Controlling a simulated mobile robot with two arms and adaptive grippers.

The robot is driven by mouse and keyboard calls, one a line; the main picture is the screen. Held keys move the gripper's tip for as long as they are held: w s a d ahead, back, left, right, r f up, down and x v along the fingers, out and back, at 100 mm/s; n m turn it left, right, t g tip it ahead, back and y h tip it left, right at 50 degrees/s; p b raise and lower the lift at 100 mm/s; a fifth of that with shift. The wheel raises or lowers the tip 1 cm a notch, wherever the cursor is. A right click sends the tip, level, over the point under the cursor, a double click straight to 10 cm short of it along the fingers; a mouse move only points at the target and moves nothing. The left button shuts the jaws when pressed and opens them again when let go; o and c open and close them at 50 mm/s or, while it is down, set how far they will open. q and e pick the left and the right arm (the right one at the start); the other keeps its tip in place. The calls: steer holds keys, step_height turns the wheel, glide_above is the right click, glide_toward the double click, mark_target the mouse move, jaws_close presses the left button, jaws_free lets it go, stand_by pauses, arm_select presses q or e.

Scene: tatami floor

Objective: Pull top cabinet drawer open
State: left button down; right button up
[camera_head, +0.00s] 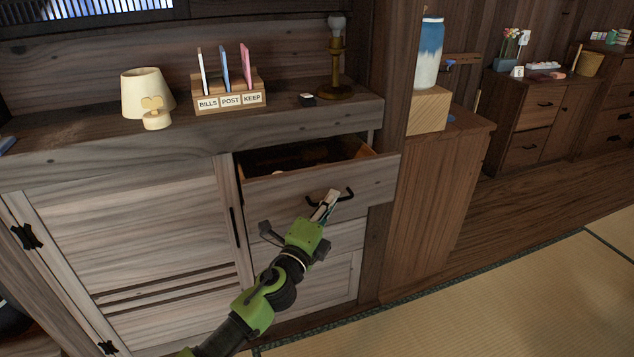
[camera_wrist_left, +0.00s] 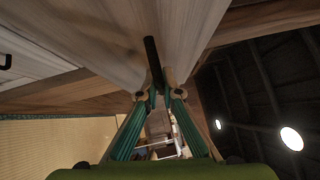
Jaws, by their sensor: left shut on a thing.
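The top drawer (camera_head: 290,196) of the wooden cabinet (camera_head: 130,220) is pulled partly out, and its dark inside shows from above. Its black handle (camera_head: 347,194) is on the drawer front. My left gripper (camera_head: 329,200) is at the handle, shut on it. In the left wrist view the dark handle bar (camera_wrist_left: 152,58) runs down between the fingertips of my left gripper (camera_wrist_left: 158,92). Something pale lies inside the drawer, mostly hidden. My right gripper is in neither view.
On the cabinet top stand a small lamp (camera_head: 147,95), a letter holder (camera_head: 230,97) and a brass lamp stand (camera_head: 337,60). A wooden post (camera_head: 392,130) rises beside the drawer. Tatami floor (camera_head: 480,300) lies open at the lower right.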

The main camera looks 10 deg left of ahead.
arm_select(q)
steer(key=s+d, duration=0.5)
steer(key=s, duration=0.3)
steer(key=shift+d+p, duration=0.25)
steer(key=shift+p, duration=0.15)
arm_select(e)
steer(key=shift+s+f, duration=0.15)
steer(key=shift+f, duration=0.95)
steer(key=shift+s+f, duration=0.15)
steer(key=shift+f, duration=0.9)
arm_select(q)
steer(key=shift+s+f, duration=0.1)
steer(key=c, duration=2.5)
jaws_free()
steer(key=v, duration=1.2)
